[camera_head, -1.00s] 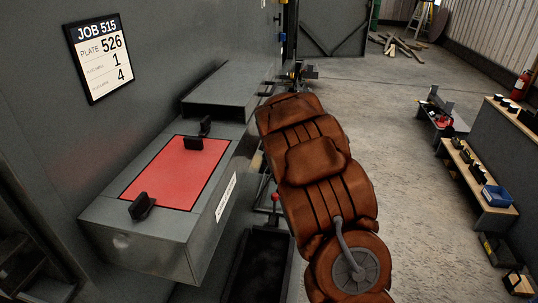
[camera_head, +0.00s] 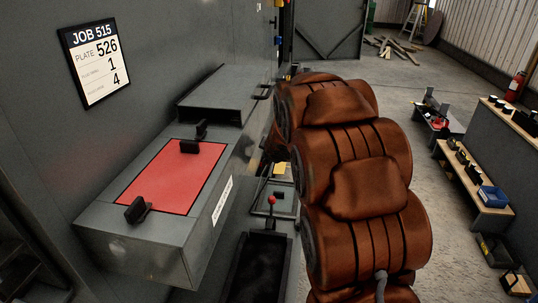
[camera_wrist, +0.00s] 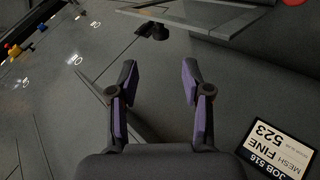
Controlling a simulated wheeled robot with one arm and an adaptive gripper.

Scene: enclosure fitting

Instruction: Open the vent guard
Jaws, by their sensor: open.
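My gripper (camera_wrist: 158,75) is open and empty in the wrist view, its two fingers apart over a grey surface. Ahead of the fingertips, near the top edge, a thin grey panel (camera_wrist: 205,18) with a pale edge shows, with a small black knob-like part (camera_wrist: 154,30) beside it. I cannot tell for sure whether this panel is the vent guard. The gripper touches neither. In the head view my gripper is hidden behind my brown arm. A grey box-like cover (camera_head: 228,92) with a dark handle (camera_head: 263,93) stands on the wall side there.
A grey cabinet with a red plate (camera_head: 172,177) and black clamps (camera_head: 138,210) is at left. A red-knobbed lever (camera_head: 272,200) and dark bin (camera_head: 258,268) lie beside my arm. A JOB 516 sign (camera_wrist: 280,150) shows at lower right.

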